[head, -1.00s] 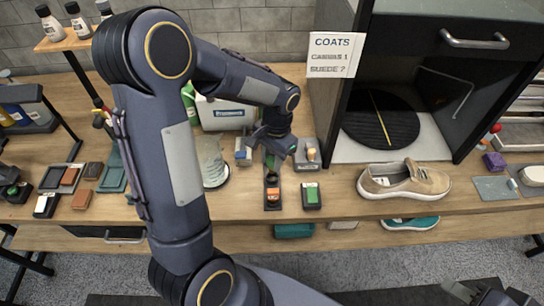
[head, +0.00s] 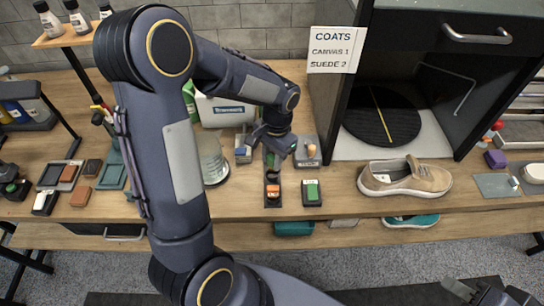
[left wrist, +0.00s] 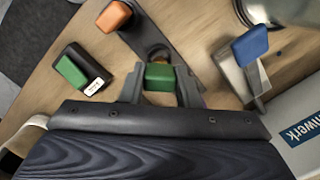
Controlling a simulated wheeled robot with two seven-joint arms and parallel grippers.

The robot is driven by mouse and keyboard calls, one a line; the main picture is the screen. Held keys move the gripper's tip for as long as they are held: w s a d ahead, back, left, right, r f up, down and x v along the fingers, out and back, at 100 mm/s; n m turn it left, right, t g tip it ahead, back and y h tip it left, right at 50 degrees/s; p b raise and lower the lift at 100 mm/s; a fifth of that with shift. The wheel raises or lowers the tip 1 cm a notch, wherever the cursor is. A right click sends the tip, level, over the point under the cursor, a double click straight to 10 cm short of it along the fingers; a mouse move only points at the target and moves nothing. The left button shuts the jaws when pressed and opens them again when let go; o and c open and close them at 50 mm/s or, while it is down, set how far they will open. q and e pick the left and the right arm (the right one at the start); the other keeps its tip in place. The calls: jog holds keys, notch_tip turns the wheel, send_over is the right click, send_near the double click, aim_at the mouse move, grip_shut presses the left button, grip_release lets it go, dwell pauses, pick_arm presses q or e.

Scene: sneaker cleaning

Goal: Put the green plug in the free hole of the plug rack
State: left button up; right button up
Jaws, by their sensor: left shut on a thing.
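My left gripper (head: 275,150) is shut on the green plug (left wrist: 160,77). In the left wrist view the plug sits between the two fingers (left wrist: 160,88). It is over the dark, narrow plug rack (left wrist: 143,36), which also shows in the head view (head: 272,204). An orange plug (left wrist: 114,16) stands at the rack's near end, also seen in the head view (head: 272,189). A round, brownish spot on the rack shows just beyond the green plug. Whether the plug touches the rack is hidden. My right gripper (head: 487,293) is partly visible at the lower right; its fingers are unclear.
A dark block with a green top (head: 312,193) stands right of the rack. A blue-topped piece on a metal holder (left wrist: 251,47) is close to the gripper's other side. A tan sneaker (head: 404,180) lies further right. Bare wood lies between block and sneaker.

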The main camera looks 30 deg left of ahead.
aim_at(273, 156)
pick_arm(q)
jog(key=shift+f+b, duration=1.2)
jog(key=shift+f, duration=0.3)
jog(key=o, duration=1)
jog(key=shift+r, duration=0.1)
jog(key=r, duration=0.4)
jog(key=w+r, duration=0.1)
jog(key=r, duration=0.2)
jog(key=shift+d, duration=0.1)
jog(key=shift+r, duration=0.35)
